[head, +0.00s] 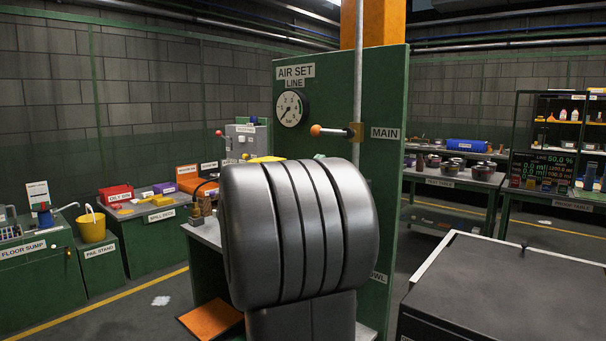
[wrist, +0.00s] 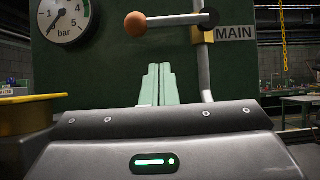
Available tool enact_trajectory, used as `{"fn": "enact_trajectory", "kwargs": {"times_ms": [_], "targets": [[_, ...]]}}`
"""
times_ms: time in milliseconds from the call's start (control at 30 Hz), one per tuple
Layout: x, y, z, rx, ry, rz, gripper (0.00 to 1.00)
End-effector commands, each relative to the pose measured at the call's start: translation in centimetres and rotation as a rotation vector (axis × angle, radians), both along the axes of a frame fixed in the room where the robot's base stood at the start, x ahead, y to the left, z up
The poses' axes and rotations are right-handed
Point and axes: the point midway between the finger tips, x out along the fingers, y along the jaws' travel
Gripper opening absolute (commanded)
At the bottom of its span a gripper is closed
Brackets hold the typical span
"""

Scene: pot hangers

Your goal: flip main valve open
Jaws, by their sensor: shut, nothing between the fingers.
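The main valve sits on a vertical pipe on the green air set panel, beside a MAIN label (head: 385,133). Its brass body (head: 356,132) carries a lever (head: 334,131) that lies level across the pipe. The lever ends in an orange ball knob (head: 316,130) to the left. In the wrist view the knob (wrist: 135,24) and lever (wrist: 172,20) show above my gripper (wrist: 158,66). The pale green fingers are shut together and empty, below the lever and apart from it in the picture.
A round pressure gauge (head: 291,108) is upper left of the valve; its needle points low left. The green panel (head: 330,85) stands close in front. A dark cabinet (head: 505,290) is at right. Benches with bins stand left and behind.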

Motion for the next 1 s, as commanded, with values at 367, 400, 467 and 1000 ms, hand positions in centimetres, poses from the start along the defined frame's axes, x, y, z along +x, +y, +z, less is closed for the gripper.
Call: {"fn": "enact_trajectory", "kwargs": {"times_ms": [367, 400, 467, 1000], "targets": [[0.8, -0.6, 4.0, -0.001, 0.0, 0.001, 0.0], [0.8, -0.6, 4.1, -0.001, 0.0, 0.001, 0.0], [0.8, -0.6, 4.1, -0.001, 0.0, 0.001, 0.0], [0.7, -1.9, 4.1, 0.032, -0.026, -0.001, 0.0]]}}
